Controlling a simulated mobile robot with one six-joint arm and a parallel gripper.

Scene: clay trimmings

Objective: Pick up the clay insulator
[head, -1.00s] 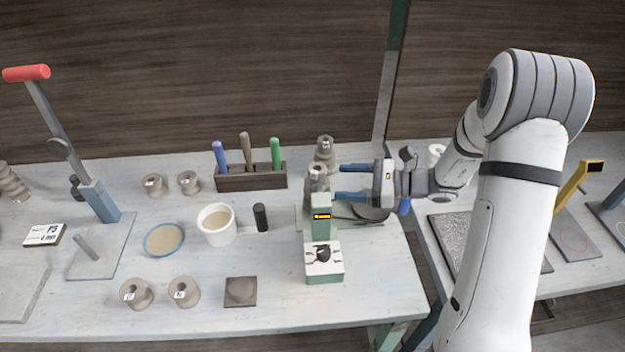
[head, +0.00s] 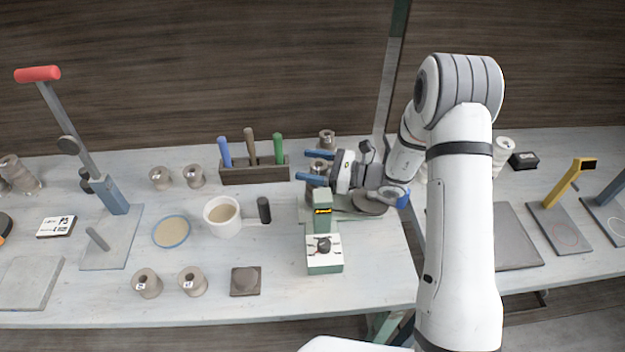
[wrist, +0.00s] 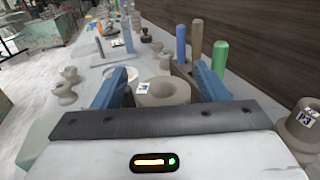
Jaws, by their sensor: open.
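A grey-brown, spool-shaped clay insulator (head: 318,165) stands at the green-based device near the right end of the table, partly hidden by my gripper. My gripper (head: 300,166) is open, with one blue finger behind the insulator and one in front. In the wrist view, the insulator (wrist: 165,92) with a small white label sits between the two open fingers (wrist: 161,70). Its lower part is hidden by the gripper body. I cannot tell whether either finger touches it. A similar insulator (head: 327,138) stands just behind; a labelled one (wrist: 302,122) is at the wrist view's right edge.
A tool rack (head: 254,172) with blue, brown and green handles stands left of the gripper. A white cup (head: 222,216), a blue-rimmed dish (head: 171,231) and several other spools, including one pair (head: 147,283), lie further left. The green device's post (head: 322,212) stands close in front.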

